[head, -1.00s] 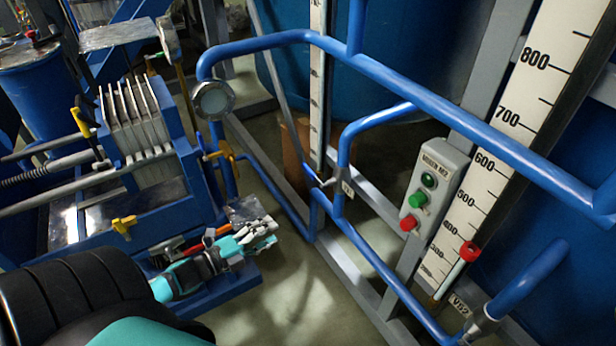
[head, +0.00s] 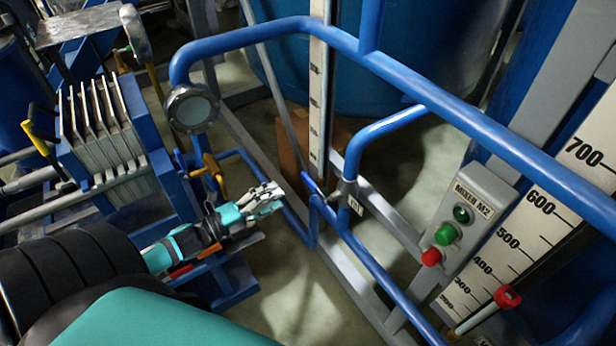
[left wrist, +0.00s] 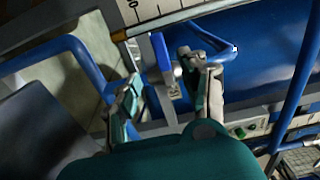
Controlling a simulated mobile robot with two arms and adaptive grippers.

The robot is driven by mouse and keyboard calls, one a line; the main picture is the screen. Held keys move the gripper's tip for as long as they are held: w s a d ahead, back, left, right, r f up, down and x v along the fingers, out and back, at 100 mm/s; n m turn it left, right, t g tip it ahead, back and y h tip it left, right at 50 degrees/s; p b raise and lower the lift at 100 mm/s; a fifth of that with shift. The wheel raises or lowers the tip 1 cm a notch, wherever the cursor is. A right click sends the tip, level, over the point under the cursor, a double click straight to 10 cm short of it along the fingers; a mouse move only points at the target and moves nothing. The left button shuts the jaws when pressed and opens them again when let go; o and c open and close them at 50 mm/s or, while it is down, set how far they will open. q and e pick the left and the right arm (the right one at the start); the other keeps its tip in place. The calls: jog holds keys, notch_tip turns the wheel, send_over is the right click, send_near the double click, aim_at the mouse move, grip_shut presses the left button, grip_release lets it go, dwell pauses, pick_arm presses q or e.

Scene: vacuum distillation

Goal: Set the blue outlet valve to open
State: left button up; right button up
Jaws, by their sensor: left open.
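The blue outlet valve's lever (head: 312,184) is a short blue handle on the grey valve body (head: 346,188) in the blue pipe, with a white tag (head: 356,206) beside it. In the left wrist view the lever (left wrist: 161,52) stands beyond and between the fingers, apart from them as far as I can tell. My left gripper (head: 268,197) is open and empty, a little left of the lever. Its spread fingers also show in the left wrist view (left wrist: 160,72). My right gripper is not in view.
Blue pipes (head: 250,38) run above and around the valve. A round gauge (head: 192,108) and a yellow handle (head: 215,175) are left of my gripper. A button box (head: 466,222) and a red valve handle (head: 507,297) stand at the right.

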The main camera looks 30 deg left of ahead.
aim_at(307, 183)
pick_arm(q)
jog(key=b+x, duration=0.1)
jog(key=x, duration=0.9)
jog(key=shift+w+d, duration=0.15)
jog(key=shift+w, duration=0.2)
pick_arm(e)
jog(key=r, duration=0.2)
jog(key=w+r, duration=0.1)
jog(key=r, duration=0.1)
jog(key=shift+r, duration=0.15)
pick_arm(q)
jog(key=shift+c, duration=0.4)
grip_shut()
